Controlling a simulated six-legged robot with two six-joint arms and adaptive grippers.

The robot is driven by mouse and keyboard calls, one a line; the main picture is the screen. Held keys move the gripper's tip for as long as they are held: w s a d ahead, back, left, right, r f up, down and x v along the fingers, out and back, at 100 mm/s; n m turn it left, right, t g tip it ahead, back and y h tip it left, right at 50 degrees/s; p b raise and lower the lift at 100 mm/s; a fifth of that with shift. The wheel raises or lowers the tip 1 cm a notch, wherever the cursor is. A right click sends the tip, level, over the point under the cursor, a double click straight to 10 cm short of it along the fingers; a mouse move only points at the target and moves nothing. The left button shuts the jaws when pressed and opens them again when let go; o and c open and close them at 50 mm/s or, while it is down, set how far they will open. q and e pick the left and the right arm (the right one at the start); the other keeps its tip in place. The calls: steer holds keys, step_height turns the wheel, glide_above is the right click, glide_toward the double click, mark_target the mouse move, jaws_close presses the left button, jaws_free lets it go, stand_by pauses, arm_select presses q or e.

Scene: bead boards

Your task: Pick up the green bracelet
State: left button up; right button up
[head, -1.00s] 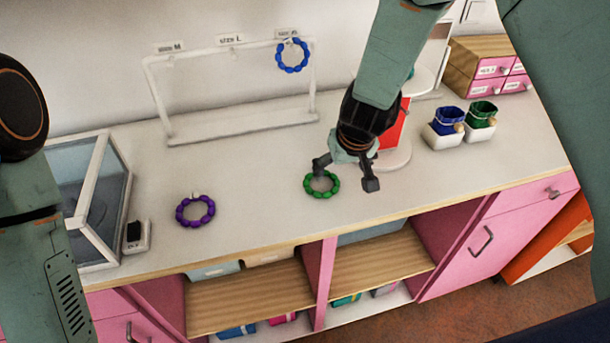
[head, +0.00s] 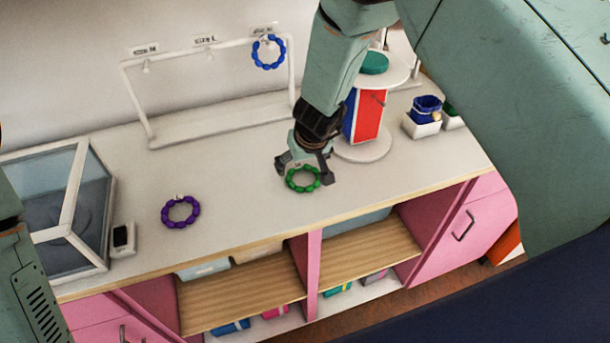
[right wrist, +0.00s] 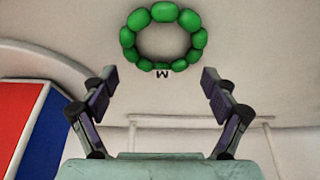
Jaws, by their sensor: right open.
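The green bracelet (head: 303,179) lies on the white counter near its front edge in the head view. In the right wrist view the green bracelet (right wrist: 163,37) shows at the top, just past the fingertips, with a small tag marked M. My right gripper (head: 304,174) is right at the bracelet, with its fingers behind and beside it. In the right wrist view my right gripper (right wrist: 156,78) has its fingers spread wide with nothing between them. Whether the fingers touch the bracelet cannot be told. My left gripper does not show; only part of my left arm is at the left edge.
A purple bracelet (head: 180,212) lies to the left on the counter. A white rack (head: 215,120) behind holds a blue bracelet (head: 268,52). A round stand with red and blue panels (head: 366,117) is close right of my right gripper. A glass case (head: 62,205) stands at left.

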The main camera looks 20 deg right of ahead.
steer(key=shift+w+a+f, duration=0.25)
steer(key=shift+w+f, duration=0.25)
steer(key=shift+w, duration=0.1)
steer(key=shift+s+d+r, duration=0.2)
steer(key=shift+s, duration=0.2)
steer(key=c, duration=0.6)
steer(key=shift+w+a+f, duration=0.1)
steer(key=shift+w+a, duration=0.05)
steer(key=c, duration=0.4)
steer(key=shift+c, duration=1)
